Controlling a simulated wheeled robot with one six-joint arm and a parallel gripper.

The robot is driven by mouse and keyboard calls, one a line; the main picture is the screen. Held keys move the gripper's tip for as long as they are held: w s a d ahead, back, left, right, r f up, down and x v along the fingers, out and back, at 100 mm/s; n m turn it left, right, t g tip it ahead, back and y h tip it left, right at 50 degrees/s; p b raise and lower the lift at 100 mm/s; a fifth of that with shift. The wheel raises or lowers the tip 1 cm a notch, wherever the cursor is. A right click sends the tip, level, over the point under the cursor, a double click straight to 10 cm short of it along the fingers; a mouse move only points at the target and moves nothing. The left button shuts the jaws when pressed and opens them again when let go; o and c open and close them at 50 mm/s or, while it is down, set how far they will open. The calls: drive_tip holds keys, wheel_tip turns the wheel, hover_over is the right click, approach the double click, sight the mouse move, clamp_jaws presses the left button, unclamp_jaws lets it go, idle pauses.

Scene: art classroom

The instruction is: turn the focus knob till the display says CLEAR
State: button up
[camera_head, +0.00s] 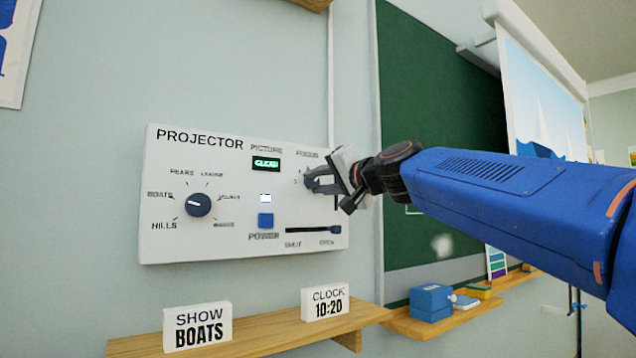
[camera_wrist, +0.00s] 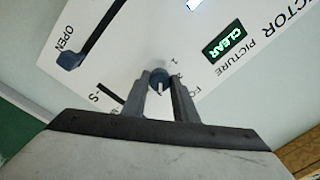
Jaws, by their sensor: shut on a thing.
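The projector panel (camera_head: 160,245) is a white box on the wall. Its small display (camera_head: 266,163) reads CLEAR in green letters, and the word also shows in the wrist view (camera_wrist: 225,42). The focus knob (camera_wrist: 159,77) is small, round and dark with a pale pointer line, beside a scale of small numbers. My gripper (camera_head: 312,181) is at the upper right of the panel, with its two fingers shut on either side of the knob.
The panel also has a picture dial (camera_head: 199,204), a blue power button (camera_head: 265,220) and a slider (camera_head: 335,230) below my gripper. A shelf (camera_head: 265,333) below holds signs reading SHOW BOATS (camera_head: 197,327) and CLOCK 10:20 (camera_head: 325,303). A pull-down screen (camera_head: 540,90) hangs at right.

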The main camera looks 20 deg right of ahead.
drive_tip(key=o, duration=1.1)
drive_tip(key=shift+c, duration=0.2)
drive_tip(key=shift+s, duration=0.1)
drive_tip(key=v, duration=1.7)
drive_tip(key=shift+s+d+f, duration=0.1)
